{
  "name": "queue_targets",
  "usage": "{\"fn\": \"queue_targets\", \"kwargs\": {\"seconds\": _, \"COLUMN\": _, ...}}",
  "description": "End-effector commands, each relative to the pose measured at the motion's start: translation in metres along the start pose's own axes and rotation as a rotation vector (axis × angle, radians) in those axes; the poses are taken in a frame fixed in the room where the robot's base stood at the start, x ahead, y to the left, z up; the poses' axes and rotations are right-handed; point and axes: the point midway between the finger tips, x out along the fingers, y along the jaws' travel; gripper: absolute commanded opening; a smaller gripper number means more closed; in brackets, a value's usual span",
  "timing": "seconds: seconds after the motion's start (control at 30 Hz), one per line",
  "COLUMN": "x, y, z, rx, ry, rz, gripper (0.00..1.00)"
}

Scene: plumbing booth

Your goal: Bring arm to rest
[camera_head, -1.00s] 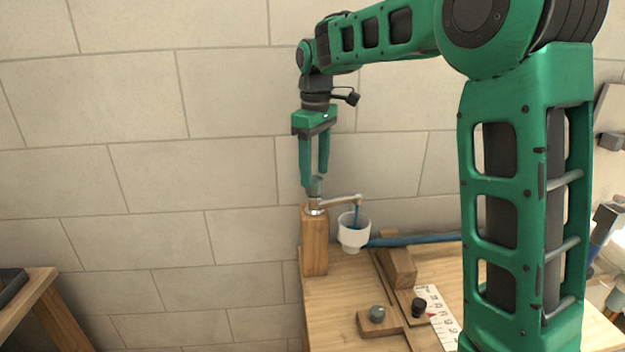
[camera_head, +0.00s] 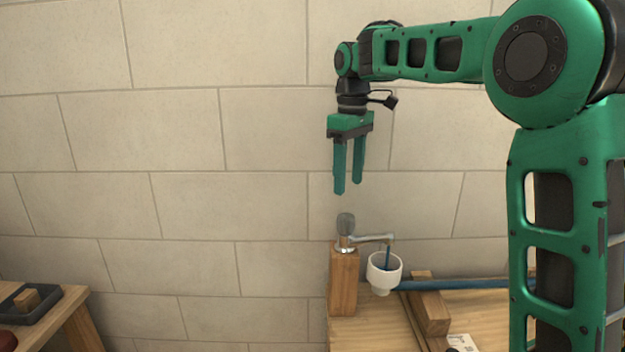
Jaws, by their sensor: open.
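My gripper (camera_head: 348,190) hangs down with its two green fingers apart and nothing between them. It is above the faucet (camera_head: 346,230), with a clear gap between the fingertips and the grey knob on top. The faucet stands on a wooden post (camera_head: 344,282), and its spout points right over a white cup (camera_head: 384,272). A thin blue stream or rod runs from the spout's end into the cup; I cannot tell which. My green arm reaches in from the right and hides part of the bench.
A blue pipe (camera_head: 455,284) runs right from near the cup. A wooden block (camera_head: 430,306) lies on the workbench (camera_head: 375,330). A dark tray (camera_head: 32,316) with a small block sits on another table at the lower left. The tiled wall (camera_head: 170,130) stands behind; the space left of my gripper is free.

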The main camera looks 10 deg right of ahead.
Motion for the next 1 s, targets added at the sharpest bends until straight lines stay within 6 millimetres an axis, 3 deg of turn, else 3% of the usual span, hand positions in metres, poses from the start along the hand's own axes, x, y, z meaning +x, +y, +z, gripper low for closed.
{"fn": "queue_targets", "kwargs": {"seconds": 0.17, "x": 0.004, "y": 0.003, "z": 0.028, "rx": 0.087, "ry": 0.002, "rz": -0.002, "gripper": 0.56}}
{"fn": "queue_targets", "kwargs": {"seconds": 0.27, "x": 0.014, "y": 0.006, "z": 0.070, "rx": 0.215, "ry": 0.005, "rz": -0.006, "gripper": 0.56}}
{"fn": "queue_targets", "kwargs": {"seconds": 0.47, "x": 0.049, "y": -0.004, "z": 0.177, "rx": 0.547, "ry": 0.009, "rz": -0.009, "gripper": 0.56}}
{"fn": "queue_targets", "kwargs": {"seconds": 0.6, "x": 0.082, "y": -0.025, "z": 0.250, "rx": 0.774, "ry": 0.009, "rz": -0.012, "gripper": 0.56}}
{"fn": "queue_targets", "kwargs": {"seconds": 0.8, "x": 0.136, "y": -0.070, "z": 0.339, "rx": 1.065, "ry": 0.003, "rz": -0.013, "gripper": 0.56}}
{"fn": "queue_targets", "kwargs": {"seconds": 1.0, "x": 0.174, "y": -0.106, "z": 0.386, "rx": 1.237, "ry": -0.005, "rz": -0.011, "gripper": 0.56}}
